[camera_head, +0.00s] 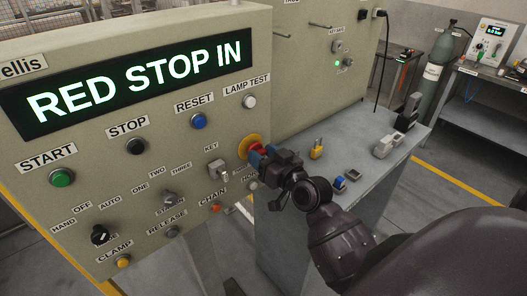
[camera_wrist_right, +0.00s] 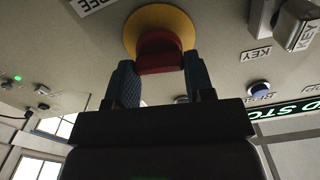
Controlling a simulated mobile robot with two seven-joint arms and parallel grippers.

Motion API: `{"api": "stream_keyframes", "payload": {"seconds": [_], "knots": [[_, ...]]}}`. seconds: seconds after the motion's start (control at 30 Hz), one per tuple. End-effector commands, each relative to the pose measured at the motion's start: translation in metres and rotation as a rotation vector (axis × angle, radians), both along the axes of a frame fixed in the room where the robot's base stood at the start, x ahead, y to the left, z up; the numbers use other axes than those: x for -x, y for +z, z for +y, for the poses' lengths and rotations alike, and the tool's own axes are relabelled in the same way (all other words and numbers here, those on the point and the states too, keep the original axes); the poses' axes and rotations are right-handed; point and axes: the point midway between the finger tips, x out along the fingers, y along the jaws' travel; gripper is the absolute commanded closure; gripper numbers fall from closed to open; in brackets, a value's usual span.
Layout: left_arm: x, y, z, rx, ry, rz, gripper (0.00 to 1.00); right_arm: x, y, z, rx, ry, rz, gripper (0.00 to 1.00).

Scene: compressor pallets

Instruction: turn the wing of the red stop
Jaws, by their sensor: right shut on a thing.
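The red stop (camera_head: 257,150) sits on a round yellow plate at the right edge of the beige control panel (camera_head: 150,150). In the right wrist view its red wing (camera_wrist_right: 159,52) stands out from the yellow disc (camera_wrist_right: 160,18). My right gripper (camera_head: 262,157) is at the red stop, with its two blue fingertips on either side of the wing; it also shows in the right wrist view (camera_wrist_right: 159,85). It is shut on the wing. The lit display (camera_head: 135,80) reads "RED STOP IN". My left gripper is not in view.
The key switch (camera_head: 218,172) juts out just left of the stop. Several buttons and knobs cover the panel. A grey bench (camera_head: 345,150) to the right holds a yellow padlock (camera_head: 317,149) and small blue and grey items. A gas cylinder (camera_head: 437,70) stands behind.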

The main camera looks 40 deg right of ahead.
Motion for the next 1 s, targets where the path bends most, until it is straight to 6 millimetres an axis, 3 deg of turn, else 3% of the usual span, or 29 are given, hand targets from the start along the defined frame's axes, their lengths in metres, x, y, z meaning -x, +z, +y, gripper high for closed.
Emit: {"api": "stream_keyframes", "payload": {"seconds": [0.2, 0.5, 1.0], "knots": [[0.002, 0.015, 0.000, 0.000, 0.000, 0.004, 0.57, 0.000, 0.002, -0.001, -0.166, 0.001, 0.017, 0.75], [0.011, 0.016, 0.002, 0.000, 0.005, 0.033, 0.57, 0.000, 0.000, -0.002, -0.362, 0.000, 0.033, 0.75], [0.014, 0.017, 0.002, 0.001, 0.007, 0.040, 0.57, 0.000, -0.001, -0.002, -0.474, -0.001, 0.037, 0.75]]}}
